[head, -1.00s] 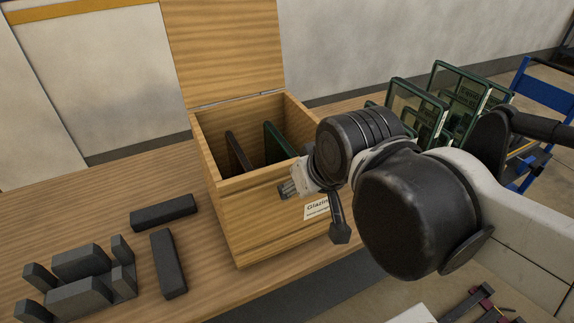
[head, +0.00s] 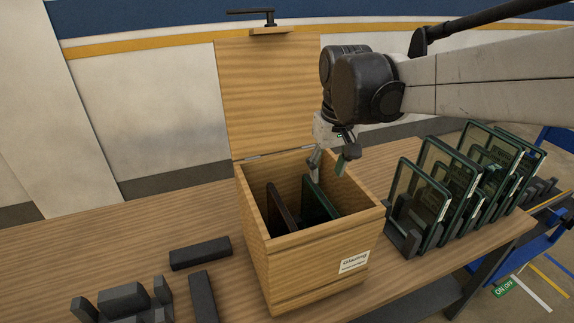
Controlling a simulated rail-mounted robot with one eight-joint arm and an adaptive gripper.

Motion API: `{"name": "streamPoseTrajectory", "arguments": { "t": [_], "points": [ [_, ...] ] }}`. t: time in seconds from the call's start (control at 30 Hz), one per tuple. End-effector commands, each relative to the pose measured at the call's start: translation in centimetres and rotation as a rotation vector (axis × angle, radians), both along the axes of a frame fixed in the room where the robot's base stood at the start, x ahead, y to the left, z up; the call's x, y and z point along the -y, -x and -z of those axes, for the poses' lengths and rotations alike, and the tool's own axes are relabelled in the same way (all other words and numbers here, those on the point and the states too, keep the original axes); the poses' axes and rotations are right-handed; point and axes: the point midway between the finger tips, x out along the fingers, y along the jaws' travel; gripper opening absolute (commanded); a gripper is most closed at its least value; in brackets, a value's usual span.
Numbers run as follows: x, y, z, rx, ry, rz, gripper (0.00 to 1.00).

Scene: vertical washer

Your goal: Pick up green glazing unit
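The green glazing unit (head: 320,203) stands on edge inside the open wooden box (head: 302,249), in its right half. Only its upper edge and part of its face show; the box's front wall hides the rest. A dark brown panel (head: 281,211) stands in the same box, to its left. My gripper (head: 329,168) points down over the back right of the box, close above the green unit's top edge. Its fingers are apart with nothing seen between them. I cannot tell whether a finger touches the unit.
The box's lid (head: 270,98) stands open behind it. Several green-framed glass units (head: 417,205) stand in racks to the right on the wooden table (head: 140,226). Dark blocks (head: 200,253) lie at the front left. The table's back left is clear.

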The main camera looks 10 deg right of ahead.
Motion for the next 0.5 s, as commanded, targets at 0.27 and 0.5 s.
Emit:
{"name": "streamPoseTrajectory", "arguments": {
  "t": [0.27, 0.5],
  "points": [
    [-0.2, -4.6, 0.8, -0.119, 0.004, -0.037, 0.38],
    [-0.2, -5.5, 1.7, -0.152, 0.005, -0.046, 0.38]
  ]
}}
